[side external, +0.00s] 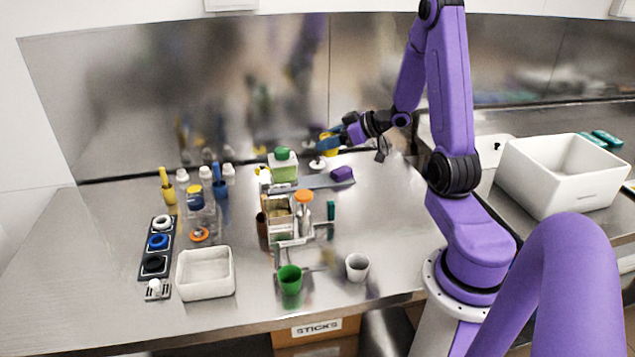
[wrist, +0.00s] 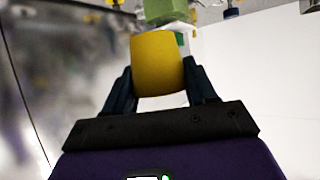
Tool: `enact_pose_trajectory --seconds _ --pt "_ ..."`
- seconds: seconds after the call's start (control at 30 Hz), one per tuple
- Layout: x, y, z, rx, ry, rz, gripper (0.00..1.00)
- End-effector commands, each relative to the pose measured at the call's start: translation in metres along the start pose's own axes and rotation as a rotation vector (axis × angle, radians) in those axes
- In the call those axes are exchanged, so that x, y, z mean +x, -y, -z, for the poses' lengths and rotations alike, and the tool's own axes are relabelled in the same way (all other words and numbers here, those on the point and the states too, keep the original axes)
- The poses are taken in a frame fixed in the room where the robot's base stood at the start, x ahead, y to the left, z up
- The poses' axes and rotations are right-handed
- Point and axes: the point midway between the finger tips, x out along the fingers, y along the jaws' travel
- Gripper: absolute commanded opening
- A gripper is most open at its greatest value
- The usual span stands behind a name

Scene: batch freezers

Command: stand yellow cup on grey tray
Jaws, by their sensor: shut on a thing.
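The yellow cup (side external: 328,146) is near the back of the counter in the side view. My gripper (side external: 330,143) is shut on it. In the wrist view the cup (wrist: 157,62) sits between the two dark fingers and looks tilted. A flat grey surface, likely the grey tray (side external: 313,184), lies in front of and below the cup. Its left part is partly hidden by other things. I cannot tell the exact height of the cup above the counter.
A green-topped container (side external: 283,167) stands left of the cup, and a purple block (side external: 342,173) is at the grey surface's right end. A small white round item (side external: 317,163) is just below the cup. A caddy (side external: 280,215), green cup (side external: 289,280) and white cup (side external: 357,267) stand nearer.

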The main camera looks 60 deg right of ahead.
Motion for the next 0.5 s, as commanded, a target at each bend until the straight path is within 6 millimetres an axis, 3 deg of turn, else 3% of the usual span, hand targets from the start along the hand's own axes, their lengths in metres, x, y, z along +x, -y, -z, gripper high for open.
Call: enact_pose_trajectory --seconds 0.17,0.5 --pt "-0.021 -0.026 -0.014 0.075 0.01 -0.132 0.26" --pt "-0.001 -0.023 -0.044 0.071 0.01 -0.116 0.26"
